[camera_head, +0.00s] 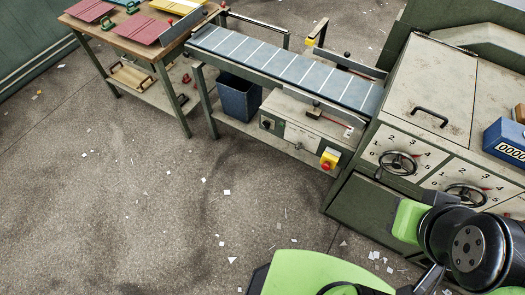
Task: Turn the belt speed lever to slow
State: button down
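The feeder's belt (285,66) is blue-grey with white cross lines and runs from upper left toward the large machine on the right. Under its right part is a pale control box (299,135) with a dark knob (267,124) on its front and a small dark fitting (298,146) lower down. A dark handle (314,112) stands on top of the box, near a slot with a red mark (348,131). I cannot tell for sure which part is the belt speed lever, nor its setting. My gripper is not in view; only green and black arm parts show at bottom right.
The machine (421,85) carries numbered dials with black handwheels (398,163). A blue bin (238,98) stands under the belt. A worktable (133,45) is at upper left. Open floor lies in front.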

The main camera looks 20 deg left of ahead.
aim_at(298, 147)
jog(key=u, duration=0.7)
jog(key=i+j, duration=0.15)
jog(key=j, duration=0.25)
jog(key=i+j, duration=0.1)
jog(key=j, duration=0.25)
jog(key=i+j, duration=0.15)
jog(key=j, duration=0.25)
jog(key=i+j, duration=0.15)
jog(key=j, duration=0.2)
jog(key=i+j, duration=0.1)
jog(key=j, duration=0.3)
jog(key=i+j, duration=0.15)
jog(key=j, duration=0.2)
